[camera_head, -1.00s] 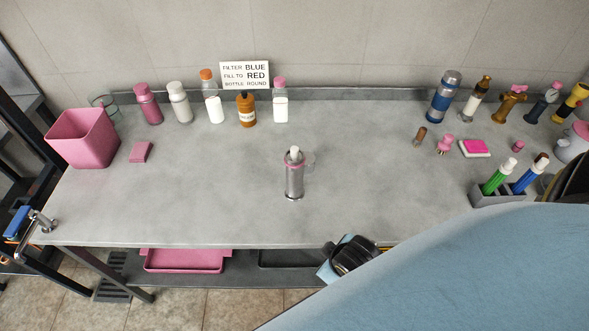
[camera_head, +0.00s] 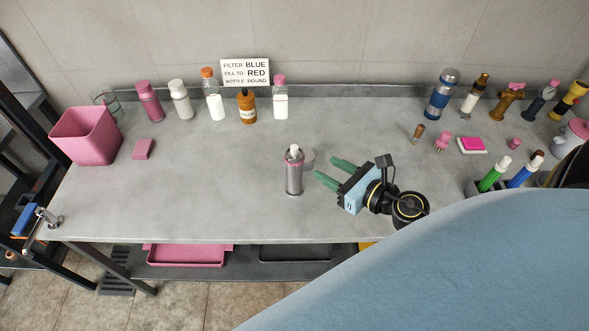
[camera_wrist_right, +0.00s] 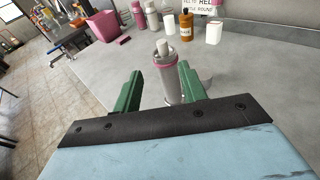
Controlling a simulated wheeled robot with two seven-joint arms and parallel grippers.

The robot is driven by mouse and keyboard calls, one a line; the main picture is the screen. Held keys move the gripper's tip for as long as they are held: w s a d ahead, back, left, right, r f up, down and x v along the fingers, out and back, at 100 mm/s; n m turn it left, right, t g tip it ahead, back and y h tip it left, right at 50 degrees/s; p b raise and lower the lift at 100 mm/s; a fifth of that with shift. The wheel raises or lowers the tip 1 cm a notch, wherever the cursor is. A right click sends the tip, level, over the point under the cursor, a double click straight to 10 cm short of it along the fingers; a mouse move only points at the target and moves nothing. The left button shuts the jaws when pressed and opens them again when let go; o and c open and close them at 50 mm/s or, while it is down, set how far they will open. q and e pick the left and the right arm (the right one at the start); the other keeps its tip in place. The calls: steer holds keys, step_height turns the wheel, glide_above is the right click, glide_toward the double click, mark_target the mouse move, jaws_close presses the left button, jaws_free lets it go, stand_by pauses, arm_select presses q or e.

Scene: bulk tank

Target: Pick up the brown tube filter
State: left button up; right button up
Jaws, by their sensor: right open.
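A small brown tube (camera_head: 417,133) stands at the right of the bench in the head view, left of a pink knobbed piece; I cannot be sure that it is the filter named. A steel cylinder with a pink ring and pale top (camera_head: 294,172) stands upright mid-bench. My right gripper (camera_head: 326,168) has green fingers, open and empty, just right of the cylinder and pointing at it. In the right wrist view the cylinder (camera_wrist_right: 172,88) shows beyond and between the fingers; I cannot tell whether they touch it. My left gripper is not in view.
Several bottles, including a brown one (camera_head: 247,107), line the back below a sign (camera_head: 245,72). A pink bin (camera_head: 85,137) and a pink block (camera_head: 143,149) stand left. A blue-banded cylinder (camera_head: 441,95) and other fittings stand right. The left-centre bench is clear.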

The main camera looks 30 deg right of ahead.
mark_target(297, 150)
steer(key=p+x, duration=0.1)
steer(key=x, duration=0.5)
steer(key=shift+w+a, duration=0.1)
steer(key=shift+w, duration=0.3)
steer(key=shift+x, duration=3)
steer(key=shift+f, duration=0.1)
steer(key=shift+d, duration=0.25)
jaws_close()
